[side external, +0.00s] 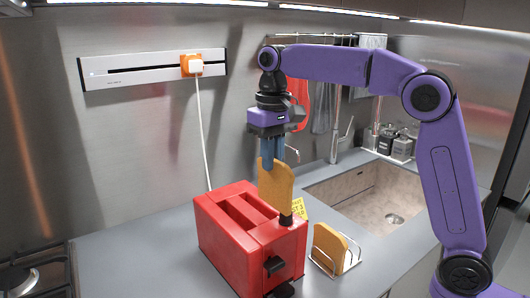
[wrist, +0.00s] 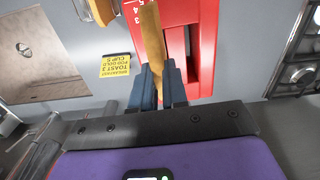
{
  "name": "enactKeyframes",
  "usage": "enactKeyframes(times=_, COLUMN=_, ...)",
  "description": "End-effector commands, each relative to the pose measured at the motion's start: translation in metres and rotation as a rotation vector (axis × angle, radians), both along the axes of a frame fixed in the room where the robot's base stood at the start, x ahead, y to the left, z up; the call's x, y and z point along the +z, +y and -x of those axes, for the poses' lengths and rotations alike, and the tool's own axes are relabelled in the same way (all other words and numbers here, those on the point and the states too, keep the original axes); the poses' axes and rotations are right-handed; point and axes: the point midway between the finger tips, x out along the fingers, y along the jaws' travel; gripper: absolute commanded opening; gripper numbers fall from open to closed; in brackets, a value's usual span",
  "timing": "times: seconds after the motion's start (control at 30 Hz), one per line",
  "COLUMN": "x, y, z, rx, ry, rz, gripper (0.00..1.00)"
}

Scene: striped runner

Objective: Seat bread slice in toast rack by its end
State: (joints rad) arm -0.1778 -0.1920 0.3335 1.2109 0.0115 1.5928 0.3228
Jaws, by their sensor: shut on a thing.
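My gripper (side external: 273,163) points down and is shut on a tan bread slice (side external: 276,187), which hangs upright below the fingers. In the wrist view the slice (wrist: 153,38) shows edge-on between the two blue fingertips (wrist: 159,78). The slice is in the air at the toaster's right back edge in the side view; whether it touches the toaster is hard to tell. The wire toast rack (side external: 335,265) stands on the counter right of the toaster, below and right of my gripper. Another bread slice (side external: 330,243) stands in it. In the wrist view the rack is partly cut off at the top.
The red two-slot toaster (side external: 222,240) stands close beside the rack, with a dark lever on its front. A yellow card (wrist: 117,66) lies on the counter behind them. A sink (side external: 385,200) is at the right and a hob (side external: 20,280) at far left. The front counter is clear.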

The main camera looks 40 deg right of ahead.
Motion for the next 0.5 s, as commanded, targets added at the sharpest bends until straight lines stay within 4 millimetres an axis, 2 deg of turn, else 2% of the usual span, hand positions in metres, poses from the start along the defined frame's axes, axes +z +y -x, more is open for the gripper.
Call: enactKeyframes(times=0.5, x=0.001, y=0.001, z=0.062, rx=0.003, ry=-0.001, rz=0.0, gripper=0.0)
